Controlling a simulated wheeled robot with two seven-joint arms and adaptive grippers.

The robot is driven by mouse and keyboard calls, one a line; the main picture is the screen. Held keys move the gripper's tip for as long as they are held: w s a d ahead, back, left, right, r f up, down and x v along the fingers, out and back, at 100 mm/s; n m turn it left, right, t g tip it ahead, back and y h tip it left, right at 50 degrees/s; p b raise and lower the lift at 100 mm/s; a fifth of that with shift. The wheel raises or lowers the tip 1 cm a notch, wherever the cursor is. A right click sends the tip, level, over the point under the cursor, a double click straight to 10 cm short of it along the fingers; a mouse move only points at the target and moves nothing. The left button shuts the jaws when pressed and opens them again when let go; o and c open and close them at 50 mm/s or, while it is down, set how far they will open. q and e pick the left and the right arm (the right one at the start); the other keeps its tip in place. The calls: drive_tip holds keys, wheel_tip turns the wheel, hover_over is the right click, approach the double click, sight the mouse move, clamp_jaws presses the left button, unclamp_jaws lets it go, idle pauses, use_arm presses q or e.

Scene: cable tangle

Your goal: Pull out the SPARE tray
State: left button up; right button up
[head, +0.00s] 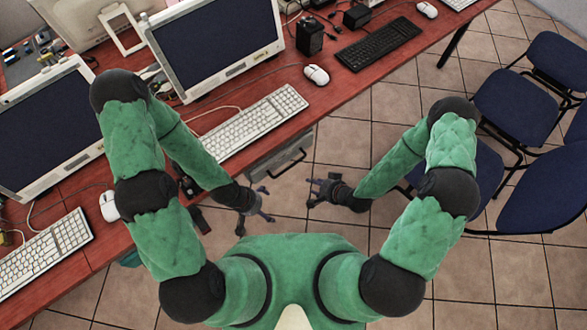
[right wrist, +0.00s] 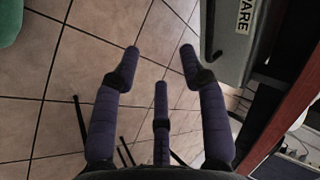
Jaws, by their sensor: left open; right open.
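The grey SPARE tray (head: 270,164) sits under the edge of the red desk in the head view, with a dark handle (head: 291,163) on its front. In the right wrist view the tray (right wrist: 229,48) is at the upper right, with part of its label (right wrist: 245,14) showing the letters "ARE". My left gripper (head: 265,203) is open and empty, below and left of the handle. My right gripper (head: 312,191) is open and empty, below and right of the handle. Its spread fingers (right wrist: 160,62) show in the right wrist view, apart from the tray.
The red desk (head: 345,95) runs diagonally, carrying monitors (head: 215,45), a white keyboard (head: 255,122), a black keyboard (head: 379,43) and a mouse (head: 316,75). Blue chairs (head: 515,105) stand at the right. Tiled floor (head: 345,140) is open between the desk and chairs.

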sight(294, 164)
drive_tip(key=w+a+f+m+t+y+b, duration=0.1)
drive_tip(key=w+a+t+b, duration=0.1)
drive_tip(key=w, duration=0.1)
drive_tip(key=w+a+f+m+t+y+b, duration=0.1)
drive_tip(key=w+a+m+t+b, duration=0.1)
drive_tip(key=w+a+b, duration=0.1)
drive_tip(key=w+a+f+m+t+y+b, duration=0.1)
drive_tip(key=w+a+m+t+b, duration=0.1)
drive_tip(key=w+a, duration=0.1)
drive_tip(key=shift+w+f, duration=0.4)
drive_tip(key=shift+w, duration=0.15)
use_arm(q)
wheel_tip(294, 164, down, 9)
drive_tip(key=shift+d, duration=0.15)
drive_tip(key=shift+r, duration=0.1)
use_arm(e)
clamp_jaws()
